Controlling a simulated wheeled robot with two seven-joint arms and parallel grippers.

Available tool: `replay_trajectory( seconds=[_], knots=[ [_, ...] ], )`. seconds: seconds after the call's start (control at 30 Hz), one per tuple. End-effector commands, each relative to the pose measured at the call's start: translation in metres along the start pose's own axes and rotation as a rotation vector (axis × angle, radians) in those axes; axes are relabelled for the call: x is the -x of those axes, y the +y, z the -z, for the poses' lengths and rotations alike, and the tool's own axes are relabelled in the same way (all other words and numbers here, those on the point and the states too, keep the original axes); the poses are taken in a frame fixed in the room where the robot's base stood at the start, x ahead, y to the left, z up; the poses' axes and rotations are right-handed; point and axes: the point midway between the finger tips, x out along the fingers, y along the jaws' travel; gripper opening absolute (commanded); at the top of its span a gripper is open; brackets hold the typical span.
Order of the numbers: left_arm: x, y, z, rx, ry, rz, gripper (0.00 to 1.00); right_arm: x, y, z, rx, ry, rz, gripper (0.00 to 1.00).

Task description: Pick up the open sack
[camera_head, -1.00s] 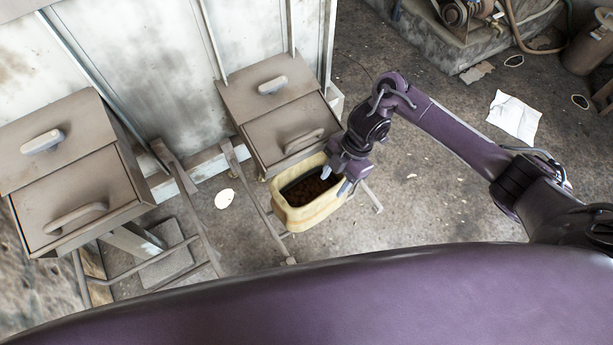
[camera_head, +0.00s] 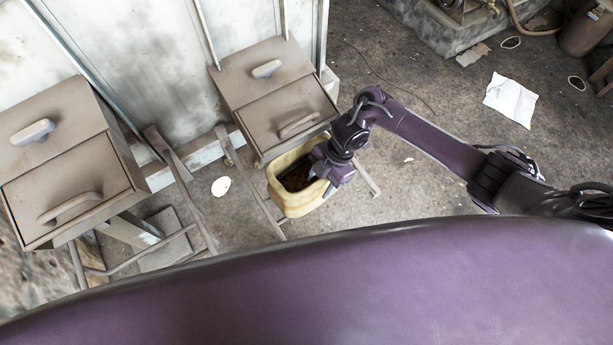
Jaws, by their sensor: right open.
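The open sack (camera_head: 290,204) is pale yellow, with a wide open top and dark brown contents. It stands upright on the floor below the right-hand metal box. My right gripper (camera_head: 322,186) is at the right side of the sack's mouth and hides part of its rim. Its fingers are open and reach down at the rim; I cannot tell whether they touch the sack. My left gripper is not in view.
Two brown metal boxes with handles, a left one (camera_head: 70,170) and a right one (camera_head: 272,95), stand on leg frames against a pale wall. White paper (camera_head: 511,100) lies on the floor. Open floor (camera_head: 420,195) lies right of the sack.

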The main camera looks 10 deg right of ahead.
Motion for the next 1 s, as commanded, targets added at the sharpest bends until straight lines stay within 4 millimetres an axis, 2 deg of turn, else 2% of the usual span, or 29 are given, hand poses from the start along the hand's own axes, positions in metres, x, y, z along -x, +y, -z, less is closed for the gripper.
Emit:
replay_trajectory(
  seconds=[0.77,1.0],
  knots=[
    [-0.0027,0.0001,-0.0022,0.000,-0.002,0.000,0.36,-0.0043,-0.0002,-0.0020,0.000,0.000,0.001,0.47],
    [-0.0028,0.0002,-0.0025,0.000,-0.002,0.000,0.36,-0.0043,-0.0001,-0.0020,0.000,0.000,0.001,0.18]
  ],
)
